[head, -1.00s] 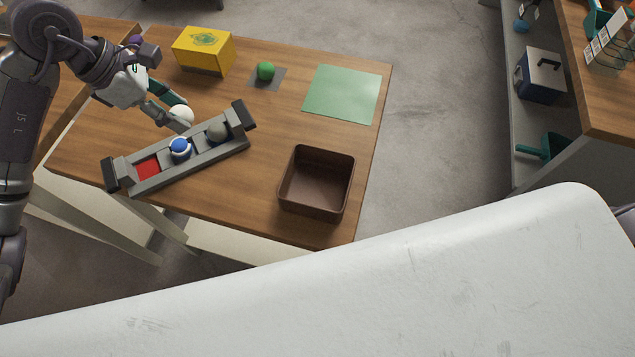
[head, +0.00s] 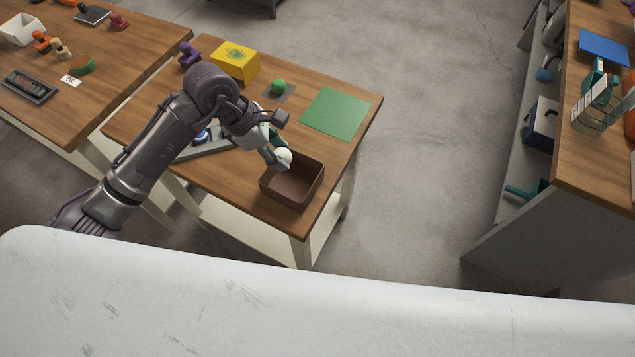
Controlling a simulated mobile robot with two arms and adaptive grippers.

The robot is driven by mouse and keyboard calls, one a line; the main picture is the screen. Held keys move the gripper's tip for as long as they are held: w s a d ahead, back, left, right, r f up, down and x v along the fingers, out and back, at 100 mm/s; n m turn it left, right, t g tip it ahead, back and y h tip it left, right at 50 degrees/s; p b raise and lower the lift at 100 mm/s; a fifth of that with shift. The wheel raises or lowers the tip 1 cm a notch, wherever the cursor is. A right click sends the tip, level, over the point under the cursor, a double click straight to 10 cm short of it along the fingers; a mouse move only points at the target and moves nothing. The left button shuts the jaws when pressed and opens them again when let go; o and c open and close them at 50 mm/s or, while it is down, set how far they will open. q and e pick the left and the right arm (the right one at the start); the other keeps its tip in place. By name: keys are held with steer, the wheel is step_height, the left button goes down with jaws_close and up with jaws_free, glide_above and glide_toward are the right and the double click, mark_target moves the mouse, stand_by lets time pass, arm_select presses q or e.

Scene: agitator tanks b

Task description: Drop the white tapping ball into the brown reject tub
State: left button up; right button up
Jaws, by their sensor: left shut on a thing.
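The white tapping ball (head: 284,156) is held in my left gripper (head: 278,155), which is shut on it. The ball is above the far left rim of the brown reject tub (head: 293,186), as seen in the head view. The tub is open-topped, sits near the front right of the wooden table, and its visible inside looks empty. The gripper's fingers hide part of the ball. My right gripper is not in view.
The grey rack (head: 205,146) with a blue ball (head: 201,137) is mostly hidden behind my left arm. A yellow box (head: 235,61), a green ball (head: 278,86) and a green mat (head: 336,113) lie farther back. Another table stands at left, a shelf unit at right.

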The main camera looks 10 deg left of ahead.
arm_select(q)
steer(key=f, duration=0.1)
steer(key=f+b, duration=0.1)
steer(key=f, duration=0.1)
steer(key=shift+w+a+b, duration=0.15)
steer(key=shift+a+b, duration=0.1)
steer(key=shift+b, duration=0.1)
steer(key=shift+d+f+b, duration=0.1)
steer(key=shift+f+b, duration=0.75)
steer(key=shift+f, duration=0.8)
steer(key=o, duration=1.1)
steer(key=shift+o, duration=0.6)
steer(key=v, duration=1.2)
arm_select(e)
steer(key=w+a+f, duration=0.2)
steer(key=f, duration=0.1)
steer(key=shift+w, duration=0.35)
